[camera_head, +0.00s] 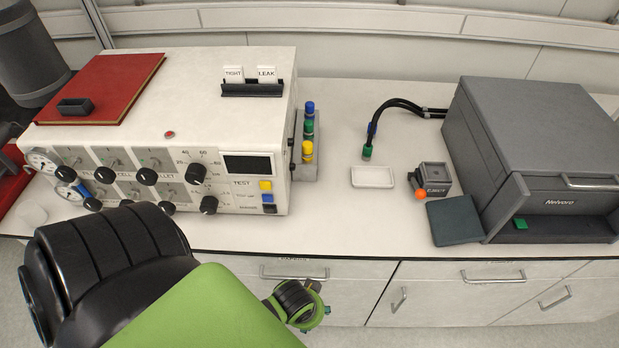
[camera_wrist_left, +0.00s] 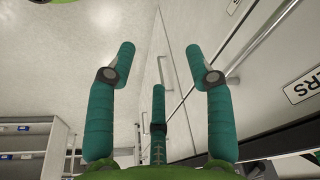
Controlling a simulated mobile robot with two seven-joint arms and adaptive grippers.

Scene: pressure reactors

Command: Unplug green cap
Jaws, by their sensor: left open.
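A green cap (camera_head: 308,128) sits between a blue cap (camera_head: 309,109) and a yellow cap (camera_head: 307,150) on a grey holder at the right side of the white test unit (camera_head: 210,90). A second green piece, a green cable end (camera_head: 367,152), hangs at the tip of black cables over the bench. My left gripper (camera_head: 317,299) is low in front of the bench drawers, well apart from the caps. In the left wrist view its teal fingers (camera_wrist_left: 161,58) are spread and empty. My right gripper is not in view.
A white tray (camera_head: 372,177) and a small grey box (camera_head: 430,177) with an orange ball (camera_head: 421,194) lie mid-bench. A large grey machine (camera_head: 545,150) stands right, with a dark pad (camera_head: 457,221) before it.

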